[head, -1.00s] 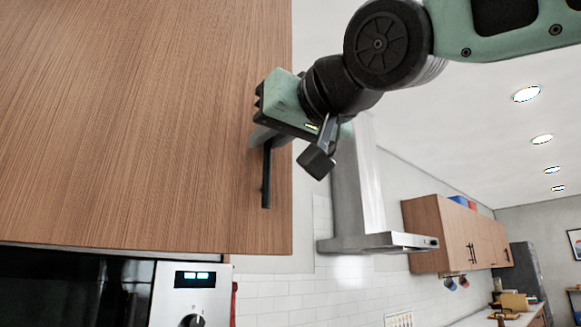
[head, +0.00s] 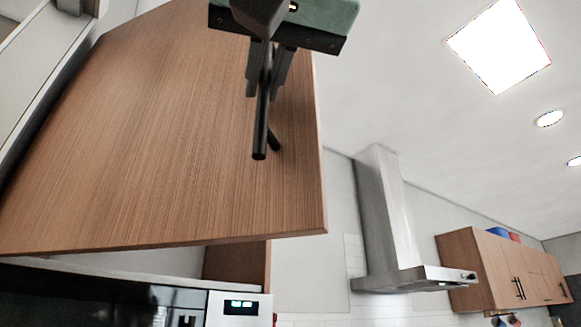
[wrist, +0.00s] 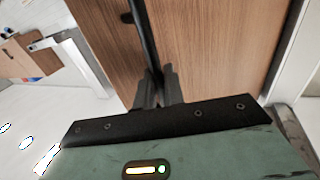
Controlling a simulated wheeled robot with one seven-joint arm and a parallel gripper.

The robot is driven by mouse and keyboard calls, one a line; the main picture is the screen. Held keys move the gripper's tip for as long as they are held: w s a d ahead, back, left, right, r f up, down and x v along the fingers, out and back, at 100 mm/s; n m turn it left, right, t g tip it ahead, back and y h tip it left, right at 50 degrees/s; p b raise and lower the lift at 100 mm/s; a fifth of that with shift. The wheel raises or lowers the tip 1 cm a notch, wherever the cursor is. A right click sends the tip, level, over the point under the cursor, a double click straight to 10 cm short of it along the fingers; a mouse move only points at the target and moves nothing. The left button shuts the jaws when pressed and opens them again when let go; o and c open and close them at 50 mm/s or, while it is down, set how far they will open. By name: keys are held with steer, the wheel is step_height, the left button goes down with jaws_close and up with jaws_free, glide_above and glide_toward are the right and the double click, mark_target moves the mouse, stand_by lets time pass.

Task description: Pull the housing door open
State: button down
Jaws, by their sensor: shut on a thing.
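The housing door (head: 160,140) is a wood-grain panel, swung partly open, hinged at its left side, with a gap showing under its lower edge. Its black bar handle (head: 261,135) stands upright near the right edge of the door. My gripper (head: 264,92) comes from above and is shut on the upper part of this handle, with the lower end sticking out below the fingers. In the wrist view the two fingers (wrist: 158,100) close around the handle (wrist: 143,40) in front of the door (wrist: 215,40).
A built-in oven or microwave (head: 110,295) with a lit display sits below the door. A steel range hood (head: 385,230) and a wall cabinet (head: 500,270) are further back at the right. The space right of the door is open.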

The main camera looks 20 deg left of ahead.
steer(key=s+a+p, duration=0.1)
steer(key=s+p, duration=0.1)
steer(key=s, duration=0.5)
steer(key=shift+s+a+f+p, duration=0.15)
steer(key=shift+s+p, duration=0.15)
steer(key=shift+p, duration=0.05)
steer(key=c, duration=1.6)
jaws_free()
steer(key=shift+c, duration=0.2)
steer(key=shift+r, duration=0.25)
